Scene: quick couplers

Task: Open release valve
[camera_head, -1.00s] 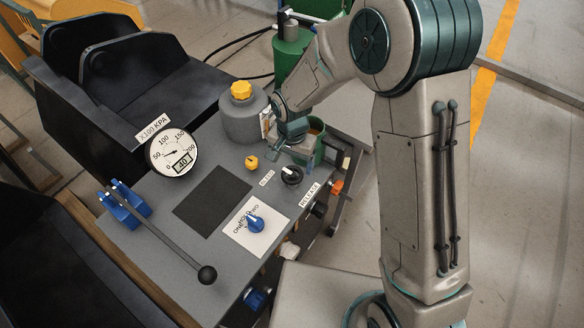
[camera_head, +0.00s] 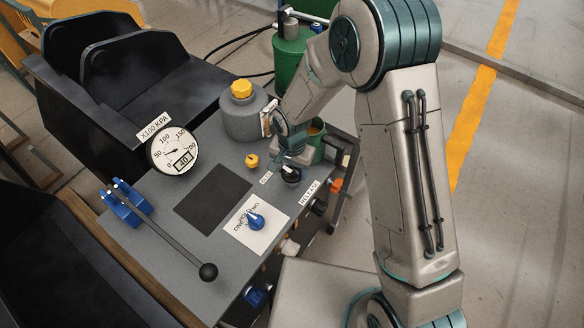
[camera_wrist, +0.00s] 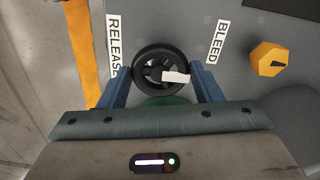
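The release valve is a round black knob (camera_wrist: 153,63) with a white pointer. In the wrist view it sits between a RELEASE label (camera_wrist: 114,45) on the left and a BLEED label (camera_wrist: 214,42) on the right, and its pointer points right, to the BLEED side. It also shows in the head view (camera_head: 291,177), partly hidden by my gripper. My gripper (camera_wrist: 163,74) has its blue fingers apart, one on each side of the knob's near part. I cannot tell whether they touch it. The head view shows my gripper (camera_head: 294,163) just above the knob.
A yellow knob (camera_wrist: 268,59) stands beside BLEED. The panel (camera_head: 150,235) also bears a gauge (camera_head: 174,151), a blue selector knob (camera_head: 256,222) and a long black lever (camera_head: 180,245). A grey tank with a yellow cap (camera_head: 242,88) and a green container (camera_head: 317,145) stand close to my gripper.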

